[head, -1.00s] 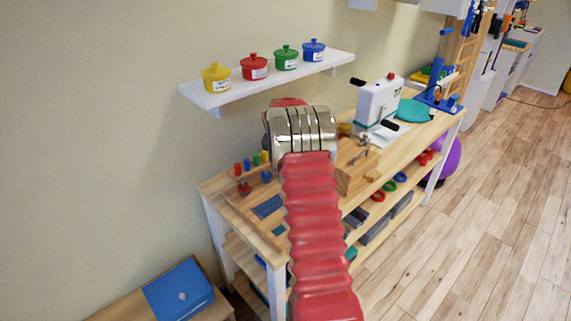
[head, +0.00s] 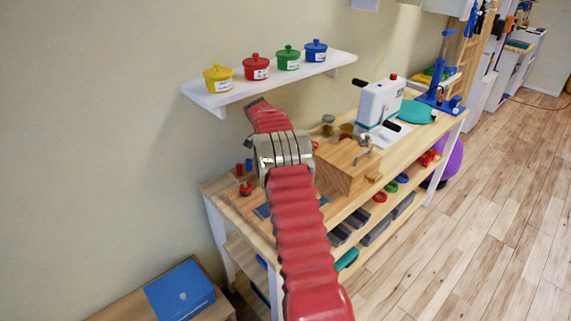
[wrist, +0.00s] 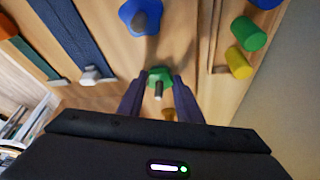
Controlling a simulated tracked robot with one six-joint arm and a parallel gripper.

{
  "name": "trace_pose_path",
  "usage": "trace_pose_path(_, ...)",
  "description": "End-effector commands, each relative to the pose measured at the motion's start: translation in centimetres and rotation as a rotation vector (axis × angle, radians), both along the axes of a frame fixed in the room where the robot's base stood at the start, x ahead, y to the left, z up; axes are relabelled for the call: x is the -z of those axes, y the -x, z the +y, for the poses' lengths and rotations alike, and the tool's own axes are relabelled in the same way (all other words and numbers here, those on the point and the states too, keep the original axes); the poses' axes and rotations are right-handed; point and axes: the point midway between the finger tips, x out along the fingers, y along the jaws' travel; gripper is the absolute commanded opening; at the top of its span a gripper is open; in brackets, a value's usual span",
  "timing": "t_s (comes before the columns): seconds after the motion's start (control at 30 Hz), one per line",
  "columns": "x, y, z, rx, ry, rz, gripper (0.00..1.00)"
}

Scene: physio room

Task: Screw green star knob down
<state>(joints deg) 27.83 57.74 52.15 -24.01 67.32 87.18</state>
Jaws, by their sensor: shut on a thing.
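The green star knob (wrist: 159,75) sits on a grey threaded stud on the wooden panel in the wrist view. The stud's end shows in the middle of the knob. My gripper (wrist: 159,84) has its two dark fingers on either side of the knob, shut on it. In the head view my red arm reaches over the workbench and hides both the green knob and my gripper. A blue star knob (wrist: 140,17) on its own stud is beside the green one in the wrist view.
Green (wrist: 249,34) and yellow (wrist: 231,65) pegs stand near the knob. Blue straps (wrist: 72,35) are on the other side. On the bench (head: 222,190) are a wooden block (head: 338,170) and a white device (head: 381,102). A shelf (head: 216,99) with several coloured pots is above.

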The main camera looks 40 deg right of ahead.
Motion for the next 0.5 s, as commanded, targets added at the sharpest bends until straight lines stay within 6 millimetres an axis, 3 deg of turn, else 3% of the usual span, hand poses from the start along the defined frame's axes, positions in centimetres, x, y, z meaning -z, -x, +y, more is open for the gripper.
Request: trace_pose_path(0.5, -0.33, -0.56, -0.01, 0.282, 0.001, -0.006, 0.09)
